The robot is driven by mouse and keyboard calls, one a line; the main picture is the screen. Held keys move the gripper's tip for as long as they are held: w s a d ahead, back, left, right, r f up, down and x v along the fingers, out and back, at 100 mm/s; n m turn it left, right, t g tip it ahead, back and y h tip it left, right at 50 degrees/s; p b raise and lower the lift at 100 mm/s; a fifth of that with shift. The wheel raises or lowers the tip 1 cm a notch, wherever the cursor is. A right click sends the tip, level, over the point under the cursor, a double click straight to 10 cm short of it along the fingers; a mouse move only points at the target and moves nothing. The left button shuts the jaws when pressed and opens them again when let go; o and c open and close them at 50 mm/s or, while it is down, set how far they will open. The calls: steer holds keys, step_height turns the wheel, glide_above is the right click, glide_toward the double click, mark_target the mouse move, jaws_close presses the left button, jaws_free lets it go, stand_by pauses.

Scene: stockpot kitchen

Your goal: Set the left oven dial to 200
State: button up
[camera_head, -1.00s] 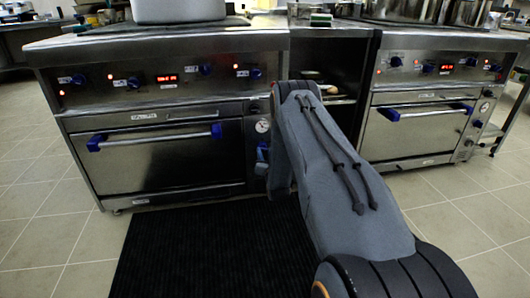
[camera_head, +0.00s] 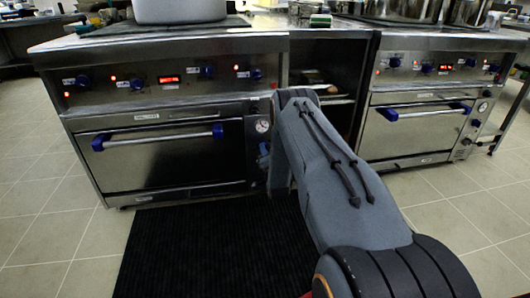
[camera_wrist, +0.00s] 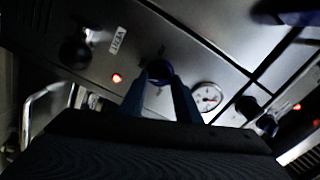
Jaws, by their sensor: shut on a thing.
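In the wrist view my gripper (camera_wrist: 163,84) is shut on a round dark blue dial (camera_wrist: 159,69) on a steel panel. The dial sits between the two blue fingers, and its marks are too dark to read. A white round gauge (camera_wrist: 207,97) is just right of it. In the head view the left oven (camera_head: 165,155) has the same kind of gauge (camera_head: 262,126) right of its door, with blue parts just below it beside my arm. My gripper is not clearly seen there.
The left oven's upper panel has several blue knobs (camera_head: 208,71), lit red lamps and a red display (camera_head: 168,79). A second oven (camera_head: 415,130) stands at the right. A large pot (camera_head: 180,10) is on top. A black mat (camera_head: 200,250) covers the floor in front.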

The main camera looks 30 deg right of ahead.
steer(key=shift+s+f+m+p, duration=0.1)
steer(key=shift+m+p, duration=0.3)
steer(key=shift+m, duration=1.7)
steer(key=o, duration=1)
steer(key=shift+o, duration=0.2)
steer(key=p+v, duration=0.2)
steer(key=v, duration=0.5)
steer(key=shift+s+p, duration=0.3)
steer(key=shift+s, duration=0.05)
steer(key=shift+a, duration=0.15)
